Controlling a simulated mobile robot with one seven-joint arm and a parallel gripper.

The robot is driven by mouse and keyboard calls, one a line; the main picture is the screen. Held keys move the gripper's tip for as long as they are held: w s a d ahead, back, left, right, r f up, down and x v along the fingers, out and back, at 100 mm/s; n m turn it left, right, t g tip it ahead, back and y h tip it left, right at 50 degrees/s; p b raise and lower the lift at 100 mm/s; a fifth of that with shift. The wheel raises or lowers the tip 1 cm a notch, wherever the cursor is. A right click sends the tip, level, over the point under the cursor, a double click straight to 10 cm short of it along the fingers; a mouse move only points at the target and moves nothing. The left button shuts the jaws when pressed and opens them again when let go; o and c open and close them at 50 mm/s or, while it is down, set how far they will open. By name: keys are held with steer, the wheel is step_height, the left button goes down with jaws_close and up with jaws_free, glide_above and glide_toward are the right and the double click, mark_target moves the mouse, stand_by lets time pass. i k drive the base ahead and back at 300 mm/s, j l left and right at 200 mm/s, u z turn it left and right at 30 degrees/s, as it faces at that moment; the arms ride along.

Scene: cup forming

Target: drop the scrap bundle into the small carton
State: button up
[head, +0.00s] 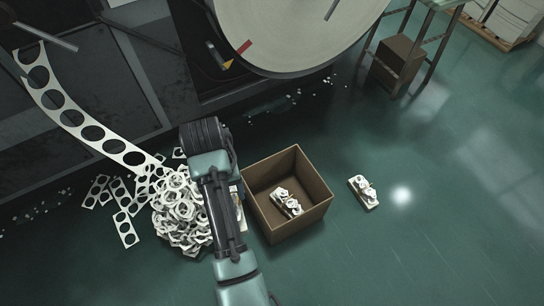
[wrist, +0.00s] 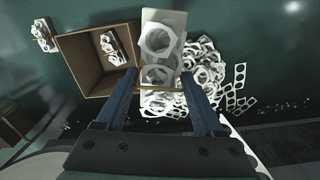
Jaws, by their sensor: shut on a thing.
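My gripper (wrist: 160,82) is shut on a scrap bundle (wrist: 157,45), a pale stack of punched pieces held between its blue fingers. In the wrist view the held bundle overlaps the right edge of the open brown carton (wrist: 64,68) and part of the scrap heap; its height above them is unclear. In the head view the carton (head: 318,207) stands just right of my arm, which mostly hides the gripper and held bundle. Another bundle (head: 286,202) lies inside the carton, also seen in the wrist view (wrist: 113,48).
A loose bundle (head: 363,191) lies on the green floor right of the carton. A heap of white scrap rings (head: 178,212) lies left of my arm, below a punched strip (head: 88,130) hanging from the machine. A stand with a brown box (head: 397,63) is at the back.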

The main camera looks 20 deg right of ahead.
mark_target(289, 194)
steer(key=i+l+u, duration=0.1)
steer(key=l, duration=0.25)
steer(key=i+l+u, duration=0.1)
steer(key=i+l, duration=0.2)
steer(key=i+l+u, duration=0.15)
steer(key=l, duration=0.3)
steer(key=i+l+u, duration=0.1)
steer(key=l, duration=0.25)
steer(key=i, duration=0.1)
